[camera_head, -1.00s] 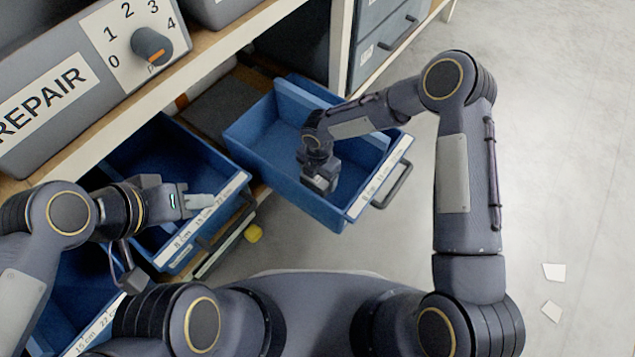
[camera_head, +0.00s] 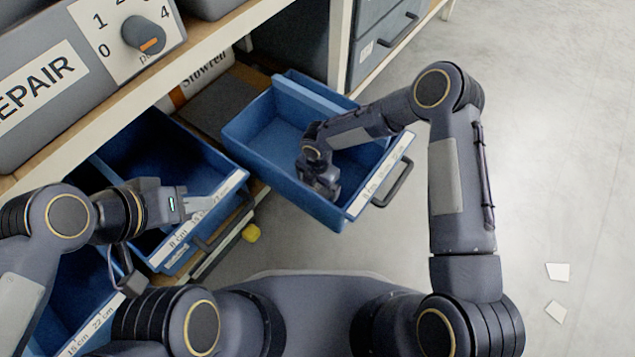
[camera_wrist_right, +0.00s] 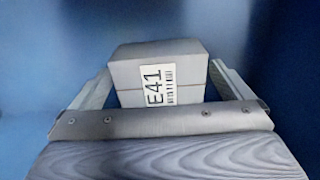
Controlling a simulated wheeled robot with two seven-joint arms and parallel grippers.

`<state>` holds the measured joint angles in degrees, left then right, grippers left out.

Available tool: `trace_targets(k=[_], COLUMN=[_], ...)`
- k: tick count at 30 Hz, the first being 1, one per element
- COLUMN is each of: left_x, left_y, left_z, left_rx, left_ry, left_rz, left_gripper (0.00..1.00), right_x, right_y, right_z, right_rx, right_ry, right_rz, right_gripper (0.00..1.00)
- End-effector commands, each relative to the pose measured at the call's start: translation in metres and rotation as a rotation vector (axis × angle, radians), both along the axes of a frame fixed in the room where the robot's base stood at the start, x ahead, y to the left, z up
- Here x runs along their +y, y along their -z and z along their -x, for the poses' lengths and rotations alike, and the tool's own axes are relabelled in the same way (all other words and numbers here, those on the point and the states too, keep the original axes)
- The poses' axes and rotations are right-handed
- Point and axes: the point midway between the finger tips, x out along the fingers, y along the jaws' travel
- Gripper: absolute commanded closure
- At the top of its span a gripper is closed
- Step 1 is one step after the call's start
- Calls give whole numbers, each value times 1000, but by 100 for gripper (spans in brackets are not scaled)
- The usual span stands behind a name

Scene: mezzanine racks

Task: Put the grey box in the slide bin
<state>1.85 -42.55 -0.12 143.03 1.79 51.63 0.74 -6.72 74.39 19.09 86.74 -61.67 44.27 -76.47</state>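The grey box (camera_wrist_right: 140,75), with a white E41 label, shows in the right wrist view between the spread fingers of my right gripper (camera_wrist_right: 161,66). The fingers flank it, with narrow gaps beside its lower part; firm contact at the tips is unclear. In the head view my right gripper (camera_head: 320,188) reaches down inside the pulled-out right blue bin (camera_head: 250,150); the box cannot be made out there. My left gripper (camera_head: 208,202) is over the front edge of the middle blue bin (camera_head: 225,181), its pale fingers near the label. Its opening is unclear. Which bin is the slide bin is not readable.
A third blue bin (camera_head: 92,318) is at lower left, partly behind my left arm. A shelf edge (camera_head: 130,112) runs above the bins, carrying a grey REPAIR unit with a dial (camera_head: 143,35). A yellow object (camera_head: 251,233) lies below. The floor at right is mostly clear.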

Motion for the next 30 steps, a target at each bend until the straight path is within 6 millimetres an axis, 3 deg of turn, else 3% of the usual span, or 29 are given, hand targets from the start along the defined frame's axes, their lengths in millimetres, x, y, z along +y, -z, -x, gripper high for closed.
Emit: trace_targets(k=[7, 11, 22, 30], left_x=[0, 0, 0, 0], left_y=[-2, -8, -36, -44], left_z=[0, 0, 0, 0], left_rx=[0, 0, 0, 0], left_ry=[0, 0, 0, 0], left_rz=[0, 0, 0, 0], left_gripper=[64, 64, 64, 64], right_x=[0, 0, 0, 0], right_y=[-2, -14, -92, -121], right_z=[0, 0, 0, 0], right_rx=[0, -2, -3, -1], right_ry=[0, 0, 0, 0], right_rz=[0, -1, 0, -1], right_gripper=[1, 1, 1, 1])
